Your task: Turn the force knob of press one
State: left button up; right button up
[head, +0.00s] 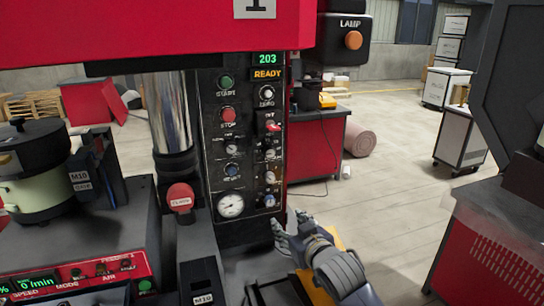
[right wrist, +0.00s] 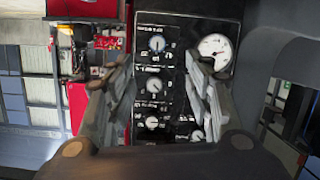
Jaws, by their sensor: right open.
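Press one is the red machine with a "1" plate (head: 257,6). Its black control panel (head: 250,140) carries a right column of small knobs, among them an upper knob (head: 269,154), a middle knob (head: 270,177) and a lower knob (head: 269,200). Their labels are too small to read, so I cannot tell which is the force knob. My right gripper (head: 288,230) is open, low in front of the panel's lower right corner. In the right wrist view, three knobs in a row, including a middle one (right wrist: 154,84), show between its open fingers (right wrist: 160,95), apart from them. My left gripper is not in view.
A pressure gauge (head: 231,205) sits at the panel's lower left. A red clamp button (head: 180,197) and a bowl feeder (head: 35,165) are to the left. A red cabinet (head: 490,245) stands at right. Open floor (head: 400,165) lies between.

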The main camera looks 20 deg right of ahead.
aim_at(270, 153)
jog(key=w+r+t, duration=0.3)
jog(key=w+r, duration=0.1)
jog(key=r, duration=0.9)
jog(key=w+p, duration=0.3)
jog(key=w, duration=0.8)
jog(key=shift+a+f, duration=0.1)
jog(key=shift+c, duration=0.4)
jog(key=c, duration=1)
